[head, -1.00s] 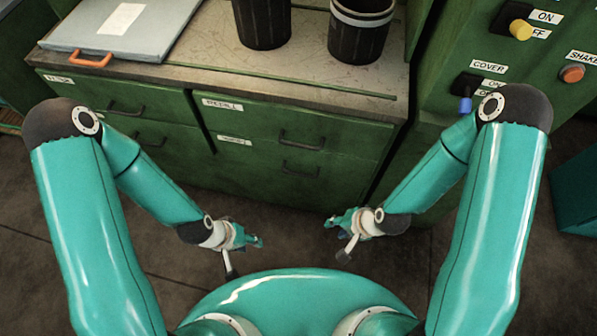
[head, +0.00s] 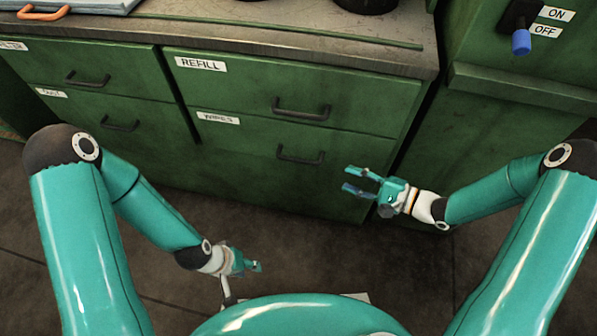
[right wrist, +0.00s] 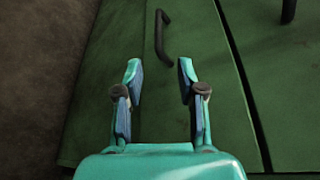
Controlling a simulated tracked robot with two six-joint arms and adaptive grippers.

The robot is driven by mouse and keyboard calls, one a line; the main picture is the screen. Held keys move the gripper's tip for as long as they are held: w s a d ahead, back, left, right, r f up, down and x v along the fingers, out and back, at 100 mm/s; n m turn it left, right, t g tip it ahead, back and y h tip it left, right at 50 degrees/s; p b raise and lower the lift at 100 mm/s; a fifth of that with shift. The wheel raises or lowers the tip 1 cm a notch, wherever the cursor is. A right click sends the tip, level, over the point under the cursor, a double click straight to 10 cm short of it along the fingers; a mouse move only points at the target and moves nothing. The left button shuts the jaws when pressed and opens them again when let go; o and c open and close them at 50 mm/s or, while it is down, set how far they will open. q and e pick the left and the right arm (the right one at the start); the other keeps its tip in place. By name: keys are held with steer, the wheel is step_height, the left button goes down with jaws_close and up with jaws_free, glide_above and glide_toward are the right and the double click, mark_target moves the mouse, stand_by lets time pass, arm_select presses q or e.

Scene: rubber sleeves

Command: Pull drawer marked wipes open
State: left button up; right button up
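The drawer labelled WIPES (head: 240,140) is the lower right green drawer in the head view, and it is shut. Its dark handle (head: 301,155) is a bar right of the label. In the right wrist view the handle (right wrist: 161,37) lies just beyond the fingertips, roughly between their lines. My right gripper (head: 354,181) is open and empty, to the right of and a little below the handle; its spread fingers also show in the right wrist view (right wrist: 158,70). My left gripper (head: 257,266) is low near my body, away from the drawers; its finger gap is too small to judge.
The REFILL drawer (head: 270,95) with its own handle (head: 301,109) is directly above. Two more labelled drawers stand to the left. A green panel with a blue knob (head: 521,42) is at the right. The floor in front is clear.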

mark_target(305, 163)
steer(key=b+x, duration=0.1)
steer(key=x, duration=0.4)
steer(key=b+x, duration=0.1)
steer(key=x, duration=0.5)
steer(key=b+x, duration=0.1)
steer(key=x, duration=0.4)
steer(key=shift+w+a+f, duration=0.15)
steer(key=shift+w+f, duration=0.2)
steer(key=shift+c, duration=0.2)
jaws_close()
